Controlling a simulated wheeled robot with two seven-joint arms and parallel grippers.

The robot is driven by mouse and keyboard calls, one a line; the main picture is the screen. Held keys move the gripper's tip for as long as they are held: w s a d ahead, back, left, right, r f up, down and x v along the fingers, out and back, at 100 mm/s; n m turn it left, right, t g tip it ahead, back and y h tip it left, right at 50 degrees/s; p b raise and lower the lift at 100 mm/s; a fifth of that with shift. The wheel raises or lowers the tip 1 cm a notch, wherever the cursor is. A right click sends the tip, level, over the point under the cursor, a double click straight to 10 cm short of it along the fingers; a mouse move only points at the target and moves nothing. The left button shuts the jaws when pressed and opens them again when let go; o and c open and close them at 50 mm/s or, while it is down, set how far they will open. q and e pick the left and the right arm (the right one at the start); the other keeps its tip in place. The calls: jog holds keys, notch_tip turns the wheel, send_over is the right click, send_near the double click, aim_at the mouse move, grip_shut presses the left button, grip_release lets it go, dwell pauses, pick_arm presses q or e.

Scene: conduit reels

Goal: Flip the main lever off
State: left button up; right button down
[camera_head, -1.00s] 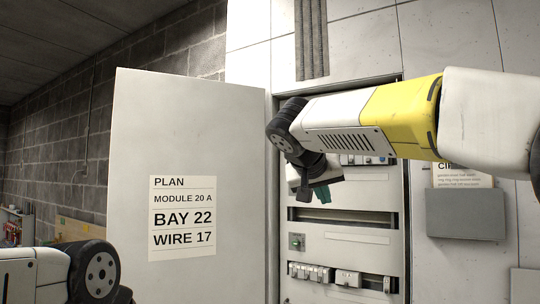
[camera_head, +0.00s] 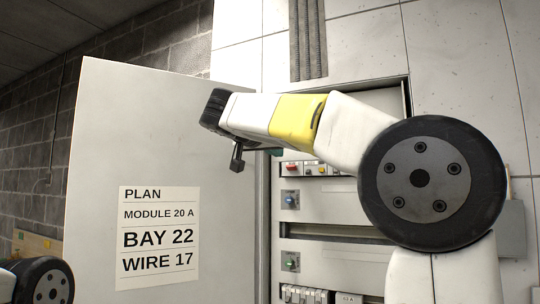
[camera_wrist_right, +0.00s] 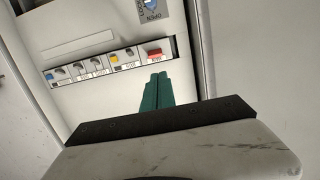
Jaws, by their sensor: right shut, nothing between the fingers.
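In the head view the open cabinet holds a row of small switches, with a red switch (camera_head: 293,169) at its left end. The wrist view shows the same row turned over, with the red switch (camera_wrist_right: 154,53) at its right end. Its label is too small to read, so I cannot confirm that it is the main lever. My right gripper (camera_head: 277,152) is in front of the cabinet's left edge, mostly hidden behind my wrist. In the wrist view its green fingers (camera_wrist_right: 158,80) are together and empty, their tips pointing close to the red switch; contact is unclear. My left gripper is out of view.
The open cabinet door (camera_head: 100,130) stands at left, bearing a printed sign (camera_head: 158,235). A blue rotary knob (camera_head: 290,199) and a green knob (camera_head: 290,261) sit below the row. The cabinet frame edge (camera_wrist_right: 196,60) is close right of the fingers in the wrist view.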

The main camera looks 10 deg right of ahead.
aim_at(291, 162)
jog(key=x, duration=0.8)
jog(key=shift+w+d, duration=0.25)
jog(key=shift+a, duration=0.1)
